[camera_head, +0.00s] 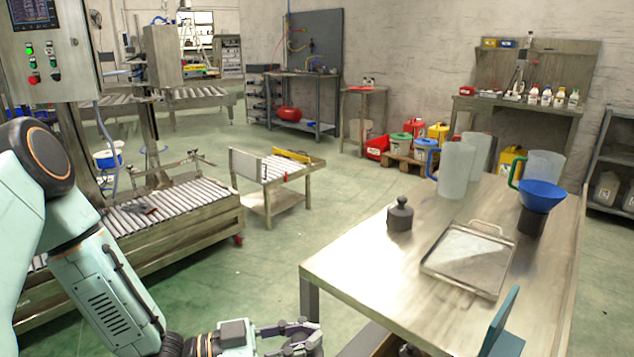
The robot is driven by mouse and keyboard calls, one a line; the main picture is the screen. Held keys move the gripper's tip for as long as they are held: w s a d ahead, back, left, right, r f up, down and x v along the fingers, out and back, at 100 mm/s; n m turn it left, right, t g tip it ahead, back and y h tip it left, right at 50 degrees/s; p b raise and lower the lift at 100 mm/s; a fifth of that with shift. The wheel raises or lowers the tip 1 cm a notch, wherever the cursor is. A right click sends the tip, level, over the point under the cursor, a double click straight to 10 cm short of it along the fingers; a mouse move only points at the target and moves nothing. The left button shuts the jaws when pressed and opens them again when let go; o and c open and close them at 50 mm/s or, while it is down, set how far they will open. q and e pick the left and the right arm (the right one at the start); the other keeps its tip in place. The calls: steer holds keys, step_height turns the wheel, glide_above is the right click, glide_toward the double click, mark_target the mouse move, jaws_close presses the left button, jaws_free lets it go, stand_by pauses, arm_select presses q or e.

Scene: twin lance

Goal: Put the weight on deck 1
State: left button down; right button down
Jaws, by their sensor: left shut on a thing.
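A dark grey weight with a knob on top (400,215) stands upright on the left part of the steel table (355,258). My left gripper (300,338) is at the bottom edge of the view, left of and below the table's near corner, well apart from that weight. My right gripper is not in view. No surface carries a readable deck 1 label, so I cannot tell which one it is.
A shallow metal tray (447,273), a blue funnel (541,196), clear jugs (456,170) and a teal angled piece (500,325) are on the table. A roller conveyor (175,208) and a small roller cart (273,171) stand left. Green floor between is open.

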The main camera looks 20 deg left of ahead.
arm_select(q)
steer(key=shift+d+r+n+t+y, duration=0.4)
steer(key=shift+n+t+y, duration=0.2)
steer(key=shift+t, duration=0.1)
steer(key=shift+w+n+t+y, duration=0.1)
steer(key=shift+n+t+y, duration=0.3)
steer(key=shift+t+y, duration=0.1)
steer(key=shift+a+f+n+t+y, duration=0.15)
steer(key=shift+n+t+y, duration=0.35)
steer(key=shift+y, duration=0.1)
steer(key=shift+a+f+n+t+y, duration=0.1)
steer(key=shift+f+n+t+y, duration=0.05)
steer(key=shift+n+t+y, duration=0.35)
steer(key=shift+s+a+f+n+t+y, duration=0.15)
steer(key=shift+a+n+y, duration=0.1)
steer(key=shift+y, duration=0.15)
steer(key=shift+s+a+n+t+y, duration=0.15)
steer(key=shift+n+y, duration=0.1)
steer(key=shift+y, duration=0.15)
